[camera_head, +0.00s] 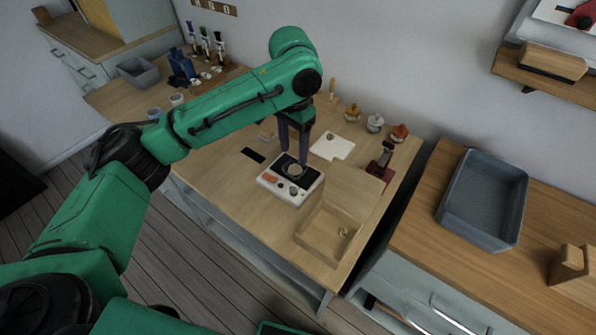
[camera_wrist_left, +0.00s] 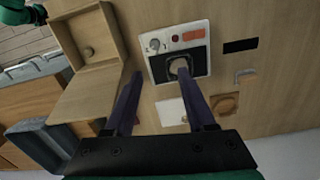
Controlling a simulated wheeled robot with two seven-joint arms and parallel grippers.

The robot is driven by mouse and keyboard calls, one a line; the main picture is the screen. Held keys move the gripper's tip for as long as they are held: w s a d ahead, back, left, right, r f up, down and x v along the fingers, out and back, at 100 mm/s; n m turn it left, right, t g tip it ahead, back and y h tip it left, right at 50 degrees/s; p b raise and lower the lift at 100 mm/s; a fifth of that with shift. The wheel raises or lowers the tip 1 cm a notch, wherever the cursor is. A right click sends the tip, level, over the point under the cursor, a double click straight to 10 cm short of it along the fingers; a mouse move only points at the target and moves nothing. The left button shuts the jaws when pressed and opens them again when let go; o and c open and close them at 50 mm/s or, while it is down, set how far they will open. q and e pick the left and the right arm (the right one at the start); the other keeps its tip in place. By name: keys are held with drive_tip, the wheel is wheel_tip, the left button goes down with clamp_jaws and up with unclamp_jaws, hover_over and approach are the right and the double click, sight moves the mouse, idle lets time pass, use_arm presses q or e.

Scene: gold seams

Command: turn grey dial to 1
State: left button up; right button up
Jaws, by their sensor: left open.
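A small white device (camera_head: 268,183) with a black top plate, a red-orange patch and a grey dial (camera_head: 293,190) sits on the wooden bench. In the left wrist view the grey dial (camera_wrist_left: 154,44) is at the device's upper left corner; its setting is too small to read. A round piece (camera_wrist_left: 180,66) sits on the black plate. My left gripper (camera_head: 293,158) points down over the black plate, behind the dial in the head view. Its two dark fingers are apart, with nothing gripped; they also show in the left wrist view (camera_wrist_left: 158,74). My right gripper is out of view.
An open wooden box (camera_head: 322,232) with a small item inside stands right of the device. A dark red tool (camera_head: 381,160), a white card (camera_head: 332,147) and several small jars are behind. A black strip (camera_head: 253,155) lies left. A grey-blue tray (camera_head: 485,200) is on the right-hand counter.

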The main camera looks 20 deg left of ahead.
sight(293, 190)
use_arm(q)
drive_tip(key=f, duration=0.3)
drive_tip(key=s+f, duration=0.1)
drive_tip(key=f, duration=0.2)
drive_tip(key=s+f, duration=0.1)
drive_tip(key=f, duration=0.3)
wheel_tip(293, 190, down, 2)
drive_tip(key=shift+w+f+p, duration=0.1)
drive_tip(key=shift+p, duration=0.2)
drive_tip(key=shift+f, duration=0.1)
drive_tip(key=c, duration=0.4)
clamp_jaws()
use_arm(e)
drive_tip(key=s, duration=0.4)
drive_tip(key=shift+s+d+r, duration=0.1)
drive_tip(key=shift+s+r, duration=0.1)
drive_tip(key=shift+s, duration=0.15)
